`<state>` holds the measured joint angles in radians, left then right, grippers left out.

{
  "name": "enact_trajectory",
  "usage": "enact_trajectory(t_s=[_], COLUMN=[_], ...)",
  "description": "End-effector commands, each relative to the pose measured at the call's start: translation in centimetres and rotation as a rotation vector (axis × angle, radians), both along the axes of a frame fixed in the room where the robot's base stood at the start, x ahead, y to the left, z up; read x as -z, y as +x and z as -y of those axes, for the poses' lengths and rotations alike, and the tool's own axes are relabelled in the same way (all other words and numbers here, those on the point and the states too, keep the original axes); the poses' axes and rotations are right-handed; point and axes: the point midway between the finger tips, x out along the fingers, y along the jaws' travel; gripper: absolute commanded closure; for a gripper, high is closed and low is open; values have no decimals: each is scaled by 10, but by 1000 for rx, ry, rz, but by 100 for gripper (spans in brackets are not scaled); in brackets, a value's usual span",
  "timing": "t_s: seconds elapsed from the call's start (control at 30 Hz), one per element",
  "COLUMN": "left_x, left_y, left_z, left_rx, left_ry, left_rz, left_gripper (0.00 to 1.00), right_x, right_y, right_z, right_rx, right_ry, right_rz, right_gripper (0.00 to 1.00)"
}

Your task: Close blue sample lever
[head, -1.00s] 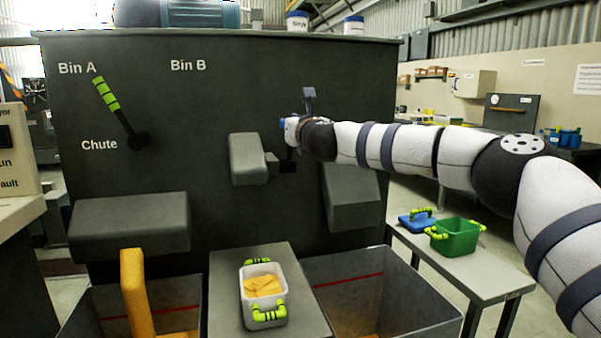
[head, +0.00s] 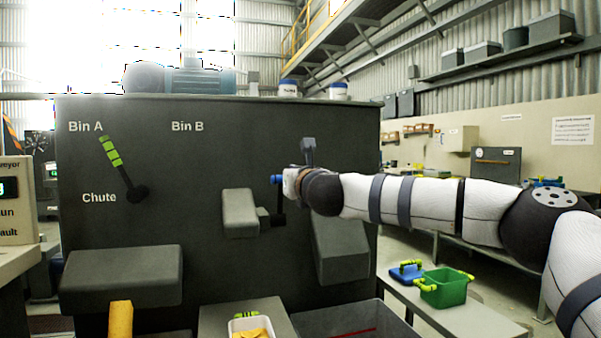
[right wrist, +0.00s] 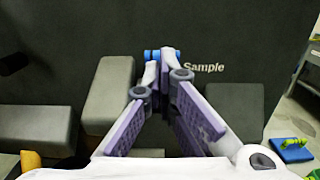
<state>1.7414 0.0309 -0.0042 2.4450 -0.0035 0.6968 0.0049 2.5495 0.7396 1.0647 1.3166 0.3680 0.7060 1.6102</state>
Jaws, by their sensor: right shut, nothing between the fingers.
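The blue sample lever has a blue handle (head: 277,179) and a dark arm running down from it to a pivot on the dark machine face. The lever stands about upright. Its blue end also shows in the right wrist view (right wrist: 163,53), just beyond my fingertips, left of the "Sample" label. My right gripper (head: 290,182) is shut and empty, right at the handle in the head view. In the right wrist view its fingers (right wrist: 161,74) converge toward the handle; I cannot tell whether they touch it. My left gripper is not in view.
A green-handled lever (head: 111,152) is at the left by "Bin A" and "Chute". Grey chutes (head: 240,211) stick out of the machine near the sample lever. A green bin (head: 443,290) and a blue lid (head: 405,273) sit on the right-hand table.

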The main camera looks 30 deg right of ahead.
Motion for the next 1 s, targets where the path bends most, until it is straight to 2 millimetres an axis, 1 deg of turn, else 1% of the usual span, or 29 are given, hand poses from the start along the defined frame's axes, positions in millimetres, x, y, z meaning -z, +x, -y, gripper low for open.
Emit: enact_trajectory(t_s=[0.03, 0.1, 0.2, 0.3, 0.43, 0.83, 0.87, 0.93, 0.97, 1.0], left_x=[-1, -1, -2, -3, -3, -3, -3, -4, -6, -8], left_y=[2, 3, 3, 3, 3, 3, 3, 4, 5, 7], left_z=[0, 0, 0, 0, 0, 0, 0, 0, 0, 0], left_rx=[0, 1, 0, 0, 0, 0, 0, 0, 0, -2], left_ry=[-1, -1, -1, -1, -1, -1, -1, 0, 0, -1], left_rz=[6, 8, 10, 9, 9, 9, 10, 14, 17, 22], left_gripper=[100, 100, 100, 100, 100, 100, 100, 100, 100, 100], right_x=[-5, -13, -21, -25, -27, -26, -25, -8, 4, 28], right_y=[-10, -22, -36, -45, -49, -49, -49, -46, -44, -42], right_z=[-2, -5, -8, -11, -12, -12, -14, -26, -36, -53], right_rx=[-2, 0, -1, 0, 0, 0, -3, -24, -41, -74], right_ry=[-1, 0, -2, -1, -2, -3, -9, -65, -110, -192], right_rz=[-1, -2, -2, -4, -5, -6, -10, -47, -75, -125], right_gripper=[100, 100, 100, 100, 100, 100, 100, 100, 100, 100])
